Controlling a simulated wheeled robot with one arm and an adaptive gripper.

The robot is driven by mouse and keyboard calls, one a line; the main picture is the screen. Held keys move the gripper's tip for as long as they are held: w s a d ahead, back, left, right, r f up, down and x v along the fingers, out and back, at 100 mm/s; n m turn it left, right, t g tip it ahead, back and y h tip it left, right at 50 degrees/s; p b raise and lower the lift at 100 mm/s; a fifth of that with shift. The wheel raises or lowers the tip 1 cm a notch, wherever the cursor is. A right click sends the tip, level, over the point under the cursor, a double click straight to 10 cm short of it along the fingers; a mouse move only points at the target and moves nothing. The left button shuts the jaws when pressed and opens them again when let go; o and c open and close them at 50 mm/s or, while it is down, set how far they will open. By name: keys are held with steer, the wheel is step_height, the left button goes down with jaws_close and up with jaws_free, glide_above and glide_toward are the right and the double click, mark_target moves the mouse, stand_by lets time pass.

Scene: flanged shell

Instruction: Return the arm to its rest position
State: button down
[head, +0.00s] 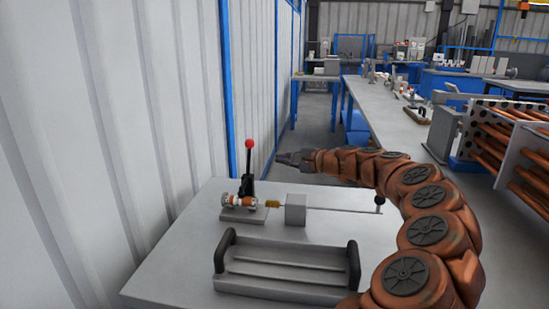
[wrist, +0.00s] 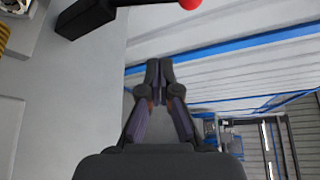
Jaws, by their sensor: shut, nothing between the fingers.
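My orange-brown arm curves in from the right in the head view. My gripper (head: 281,157) is raised near the far edge of the grey table (head: 185,250), to the right of a black lever with a red knob (head: 249,144). In the wrist view my gripper (wrist: 159,75) has its fingertips together with nothing between them. The lever's red knob (wrist: 190,3) shows at the top of that view, apart from the fingers.
A clamp fixture (head: 240,203) with a flanged part stands beside a grey block (head: 295,209) and a long thin rod. A tray (head: 285,288) with black handles is in front. A corrugated wall (head: 100,130) is close on the left. Benches stand behind and right.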

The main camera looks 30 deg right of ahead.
steer(key=shift+s+d+r, duration=0.1)
steer(key=shift+s+d, duration=0.1)
steer(key=shift+s, duration=0.35)
